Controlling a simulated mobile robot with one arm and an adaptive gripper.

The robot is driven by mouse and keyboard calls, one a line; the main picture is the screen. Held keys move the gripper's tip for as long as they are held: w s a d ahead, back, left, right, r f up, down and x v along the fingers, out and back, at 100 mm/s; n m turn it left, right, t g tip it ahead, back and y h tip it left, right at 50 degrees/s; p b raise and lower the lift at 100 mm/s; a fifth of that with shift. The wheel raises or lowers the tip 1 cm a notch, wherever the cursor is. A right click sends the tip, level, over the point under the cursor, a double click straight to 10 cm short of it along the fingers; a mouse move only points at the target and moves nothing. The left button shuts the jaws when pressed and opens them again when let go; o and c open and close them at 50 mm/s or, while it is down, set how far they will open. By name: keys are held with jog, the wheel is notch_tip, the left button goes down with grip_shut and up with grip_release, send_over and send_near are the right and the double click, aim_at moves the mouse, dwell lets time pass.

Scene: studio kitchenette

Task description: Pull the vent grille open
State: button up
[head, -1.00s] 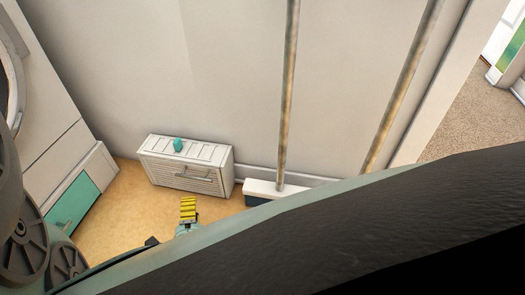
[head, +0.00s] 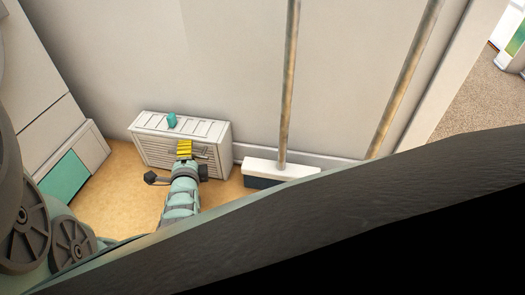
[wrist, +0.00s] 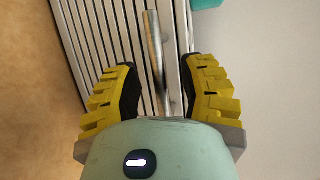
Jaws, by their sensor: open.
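The vent grille (head: 158,156) is the slatted white front of a low white box against the wall. Its slats also show in the wrist view (wrist: 118,40). A metal bar handle (wrist: 154,50) runs on the grille and lies between my two yellow fingers in the wrist view. My gripper (head: 184,147) is in front of the grille, its fingers spread on either side of the handle (wrist: 160,92). It is open and apart from the bar as far as I can see. In the head view my gripper hides part of the handle and grille.
A small teal object (head: 172,120) sits on top of the white box (head: 205,126). To the right, a broom-like white head (head: 282,170) stands on the floor with a pole rising from it. A cabinet with a teal panel (head: 64,178) is at the left.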

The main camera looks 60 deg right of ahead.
jog(key=shift+s, duration=0.1)
grip_shut()
jog(key=shift+a, duration=0.1)
dwell(0.5)
